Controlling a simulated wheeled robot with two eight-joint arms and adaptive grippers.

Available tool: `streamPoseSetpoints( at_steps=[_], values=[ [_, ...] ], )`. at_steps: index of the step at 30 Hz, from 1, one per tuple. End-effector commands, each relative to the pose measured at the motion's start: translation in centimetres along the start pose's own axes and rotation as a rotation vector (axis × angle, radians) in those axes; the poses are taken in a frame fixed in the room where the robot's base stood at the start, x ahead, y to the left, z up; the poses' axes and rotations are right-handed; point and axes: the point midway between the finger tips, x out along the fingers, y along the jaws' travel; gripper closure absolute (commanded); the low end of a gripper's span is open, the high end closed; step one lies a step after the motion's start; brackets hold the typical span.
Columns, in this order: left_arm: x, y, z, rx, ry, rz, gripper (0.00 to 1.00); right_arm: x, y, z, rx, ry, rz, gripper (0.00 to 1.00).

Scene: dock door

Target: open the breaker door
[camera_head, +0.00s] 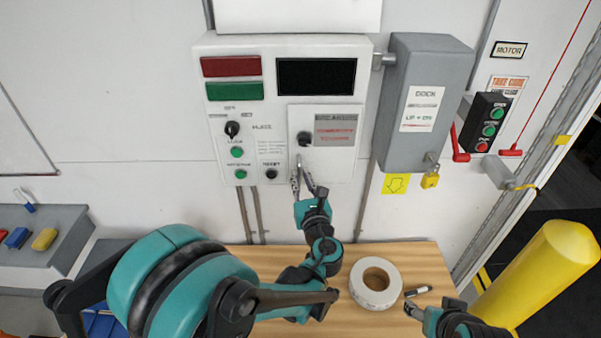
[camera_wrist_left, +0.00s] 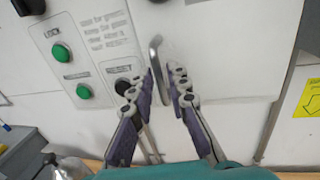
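The breaker door (camera_head: 325,150) is a small, closed white panel with red lettering and a black knob, at the lower right of the white control box (camera_head: 285,50). A bent metal handle (camera_wrist_left: 155,52) stands out near the door's left edge in the left wrist view. My left gripper (camera_head: 304,176) is at the door's lower part; it also shows in the left wrist view (camera_wrist_left: 163,85). Its fingers are open, one on each side of the handle's lower part. I cannot tell whether they touch it. My right gripper (camera_head: 431,306) is open and empty at the bottom right.
A wooden table (camera_head: 415,258) below holds a white tape roll (camera_head: 374,283) and a marker (camera_head: 418,291). A grey dock box (camera_head: 425,90) with a yellow padlock (camera_head: 430,179) juts out to the right of the door. A yellow post (camera_head: 545,270) stands at right.

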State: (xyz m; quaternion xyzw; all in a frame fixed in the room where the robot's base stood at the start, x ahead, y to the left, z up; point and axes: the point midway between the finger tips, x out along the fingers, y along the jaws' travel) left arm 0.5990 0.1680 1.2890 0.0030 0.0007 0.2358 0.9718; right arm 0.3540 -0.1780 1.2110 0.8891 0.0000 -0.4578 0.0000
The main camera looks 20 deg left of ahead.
Motion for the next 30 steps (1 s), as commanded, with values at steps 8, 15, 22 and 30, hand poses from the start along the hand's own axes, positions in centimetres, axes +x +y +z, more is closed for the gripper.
streamPoseSetpoints(
  at_steps=[8,15,22,30],
  values=[
    [1.9,0.0,0.0,-0.002,0.001,0.000,0.84,-0.1,0.0,-0.1,0.000,0.000,0.000,0.38],
    [1.9,0.0,0.0,-0.002,0.001,0.000,0.94,-0.1,0.0,-0.1,0.000,0.000,0.000,0.38],
    [1.9,0.0,0.0,-0.002,0.001,0.000,1.00,-0.1,0.0,-0.1,0.000,0.000,0.000,0.38],
    [1.7,-0.1,0.0,-0.002,0.001,0.014,1.00,0.0,0.0,0.0,0.000,0.000,0.000,0.38]
  ],
)
